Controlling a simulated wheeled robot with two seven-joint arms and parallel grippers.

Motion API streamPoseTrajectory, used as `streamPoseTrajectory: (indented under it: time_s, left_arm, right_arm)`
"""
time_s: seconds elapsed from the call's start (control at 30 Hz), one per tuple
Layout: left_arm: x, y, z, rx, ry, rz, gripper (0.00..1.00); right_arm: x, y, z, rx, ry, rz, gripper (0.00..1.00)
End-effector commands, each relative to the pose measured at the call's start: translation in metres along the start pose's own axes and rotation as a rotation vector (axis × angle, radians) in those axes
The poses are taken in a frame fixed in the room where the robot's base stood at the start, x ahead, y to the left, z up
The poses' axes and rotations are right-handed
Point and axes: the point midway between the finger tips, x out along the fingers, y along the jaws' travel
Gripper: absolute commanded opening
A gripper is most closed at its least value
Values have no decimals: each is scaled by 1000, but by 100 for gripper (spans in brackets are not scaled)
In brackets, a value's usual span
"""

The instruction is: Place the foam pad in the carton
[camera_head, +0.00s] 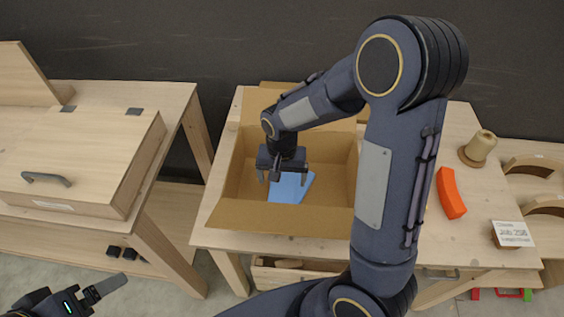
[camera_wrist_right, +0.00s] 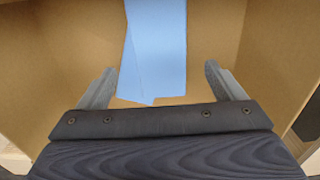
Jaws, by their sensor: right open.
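The blue foam pad (camera_head: 291,188) lies inside the open cardboard carton (camera_head: 270,217), near the middle of its floor. It also shows in the right wrist view (camera_wrist_right: 155,50), flat and apart from the fingers. My right gripper (camera_head: 282,178) is over the carton, pointing down above the pad, with its jaws open. In the right wrist view the two fingers (camera_wrist_right: 160,85) are spread wide with nothing held between them. My left gripper (camera_head: 105,290) is at the lower left, away from the carton; whether its jaws are open is unclear.
The carton stands on a wooden table (camera_head: 225,236). To its right are an orange block (camera_head: 451,193), a thread spool (camera_head: 478,148), curved wooden forms (camera_head: 535,168) and a label card (camera_head: 512,233). A wooden chest with a handle (camera_head: 90,165) is at left.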

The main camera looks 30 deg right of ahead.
Motion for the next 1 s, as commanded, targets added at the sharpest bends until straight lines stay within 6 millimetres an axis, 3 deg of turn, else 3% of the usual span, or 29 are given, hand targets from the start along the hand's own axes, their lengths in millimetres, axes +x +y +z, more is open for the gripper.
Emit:
streamPoseTrajectory:
  time_s: [0.2,0.53,0.67,0.8,1.0]
  left_arm:
    - [0,0,0,0,0,0,89]
    - [0,0,0,0,0,0,89]
    - [0,0,0,0,0,0,89]
    - [0,0,0,0,0,0,89]
    - [0,0,0,0,0,0,89]
  right_arm:
    - [-45,-1,0,0,3,-4,89]
    - [-79,9,8,-14,-4,-53,89]
    - [-105,30,33,-68,10,-184,89]
    - [-134,56,75,-170,83,-340,89]
    - [-150,77,127,-307,245,-460,89]
